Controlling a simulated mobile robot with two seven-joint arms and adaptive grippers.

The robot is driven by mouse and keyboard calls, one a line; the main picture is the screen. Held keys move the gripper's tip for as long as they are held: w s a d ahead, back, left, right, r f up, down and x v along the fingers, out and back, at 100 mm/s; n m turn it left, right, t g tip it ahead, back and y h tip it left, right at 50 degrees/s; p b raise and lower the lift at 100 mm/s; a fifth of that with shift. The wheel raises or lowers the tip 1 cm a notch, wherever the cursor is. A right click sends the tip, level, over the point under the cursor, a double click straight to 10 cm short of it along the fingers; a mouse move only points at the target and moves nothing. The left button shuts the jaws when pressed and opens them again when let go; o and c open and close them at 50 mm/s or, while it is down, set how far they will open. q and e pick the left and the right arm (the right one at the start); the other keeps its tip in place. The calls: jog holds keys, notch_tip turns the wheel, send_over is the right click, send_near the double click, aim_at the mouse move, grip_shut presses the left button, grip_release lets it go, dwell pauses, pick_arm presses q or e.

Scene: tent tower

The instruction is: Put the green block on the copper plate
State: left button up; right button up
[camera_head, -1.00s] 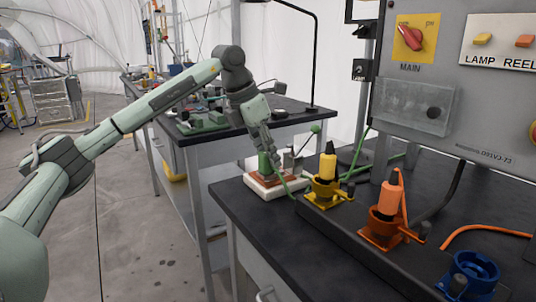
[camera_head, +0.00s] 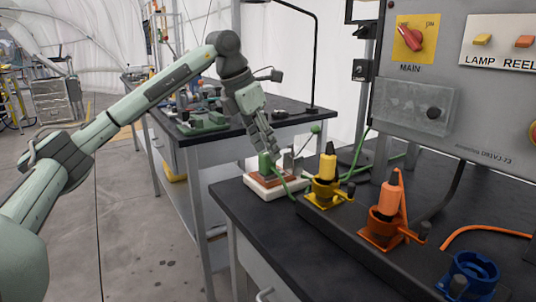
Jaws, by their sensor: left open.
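The green block (camera_head: 264,162) stands upright on the copper plate (camera_head: 270,178), which lies on a white base (camera_head: 262,189) at the left end of the near bench. My left gripper (camera_head: 265,151) is open, just above and touching or very close to the block's top; its fingers partly hide the gap there. My right gripper is not in view.
The yellow holder (camera_head: 326,190), orange holder (camera_head: 383,231) and blue holder (camera_head: 470,275) line the bench to the right. A lever with a green knob (camera_head: 315,129) rises behind the plate. A grey panel (camera_head: 470,90) stands at the right. Bare bench top lies in front.

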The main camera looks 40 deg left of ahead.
pick_arm(q)
jog(key=v, duration=0.9)
jog(key=shift+s+r, duration=0.1)
jog(key=shift+r, duration=0.05)
